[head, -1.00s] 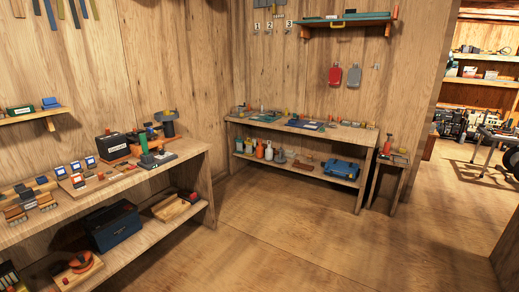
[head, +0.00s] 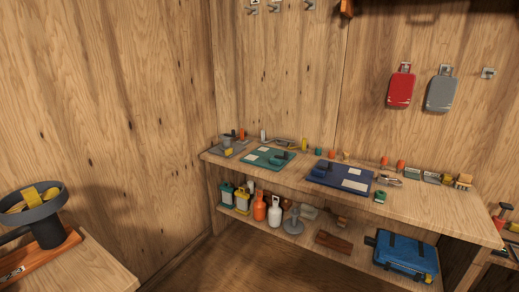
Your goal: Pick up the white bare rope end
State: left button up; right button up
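I cannot make out a white bare rope end for certain in the head view. A small pale and brown item (head: 389,180) lies on the far bench (head: 440,207), right of a dark blue board (head: 322,177); it is too small to identify. A looped greyish item (head: 285,143) lies at the back of the same bench, behind a teal board (head: 262,158). Neither of my grippers shows in the view.
A nearer bench (head: 95,272) at lower left bears a dark round bowl on a post (head: 42,212). Bottles, a brown block (head: 334,242) and a blue case (head: 402,254) stand on the far bench's lower shelf. Red (head: 400,87) and grey (head: 441,90) flasks hang on the wall.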

aim_at(263, 132)
jog(key=i, duration=1.3)
jog(key=i+j+z, duration=0.2)
jog(key=z, duration=0.2)
jog(key=i+j+z, duration=0.5)
jog(key=j+z, duration=0.25)
jog(key=i+j+z, duration=0.15)
jog(key=j+z, duration=0.25)
jog(key=l, duration=0.15)
